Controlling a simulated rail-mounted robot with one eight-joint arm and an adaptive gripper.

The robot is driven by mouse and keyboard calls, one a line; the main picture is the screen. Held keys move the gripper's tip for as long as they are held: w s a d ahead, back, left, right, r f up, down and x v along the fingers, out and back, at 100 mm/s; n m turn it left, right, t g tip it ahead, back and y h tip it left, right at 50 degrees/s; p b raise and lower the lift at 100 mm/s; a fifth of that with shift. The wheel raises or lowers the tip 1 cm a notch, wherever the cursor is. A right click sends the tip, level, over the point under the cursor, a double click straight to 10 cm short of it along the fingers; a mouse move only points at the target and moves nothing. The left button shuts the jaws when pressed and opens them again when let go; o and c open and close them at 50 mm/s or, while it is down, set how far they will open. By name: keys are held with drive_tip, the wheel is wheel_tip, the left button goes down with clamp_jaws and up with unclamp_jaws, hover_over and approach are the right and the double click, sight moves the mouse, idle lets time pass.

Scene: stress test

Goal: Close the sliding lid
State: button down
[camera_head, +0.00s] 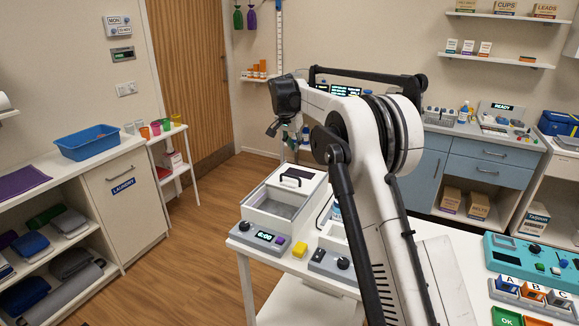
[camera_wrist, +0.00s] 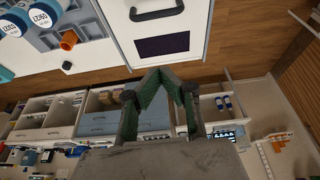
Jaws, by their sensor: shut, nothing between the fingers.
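A white box (camera_head: 262,221) with a sliding lid (camera_head: 299,184) stands on the white table. The lid sits over the far part of the box, and the near part is open, showing a grey inside. The lid has a dark handle (camera_head: 291,181) and a dark panel; in the wrist view the handle (camera_wrist: 157,13) and panel (camera_wrist: 162,46) show at the top. My gripper (camera_wrist: 160,72) is shut and empty, its green-padded fingertips at the lid's far edge in the picture. Contact cannot be told. In the head view my gripper (camera_head: 273,128) is small, beyond and above the box.
A second unit with a dark knob (camera_head: 343,263) stands close right, partly hidden by my arm. Open wood floor (camera_head: 190,235) lies left of the table.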

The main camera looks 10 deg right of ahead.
drive_tip(key=p, duration=0.1)
hover_over(293, 183)
drive_tip(key=w+d, duration=0.3)
drive_tip(key=w, duration=0.1)
drive_tip(key=f, duration=0.9)
drive_tip(key=shift+s+a, duration=0.2)
drive_tip(key=shift+s+a+f+p, duration=0.25)
drive_tip(key=shift+s+a+p, duration=0.1)
drive_tip(key=shift+s+a, duration=0.6)
drive_tip(key=shift+s+a+f, duration=0.15)
drive_tip(key=shift+s+f, duration=0.1)
drive_tip(key=shift+s, duration=0.2)
drive_tip(key=shift+s+a, duration=0.1)
drive_tip(key=shift+s, duration=0.05)
drive_tip(key=shift+s+a, duration=0.1)
drive_tip(key=s+a+b, duration=0.5)
drive_tip(key=s+a, duration=0.4)
drive_tip(key=s, duration=0.3)
drive_tip(key=shift+s+a, duration=0.25)
drive_tip(key=shift+f, duration=0.15)
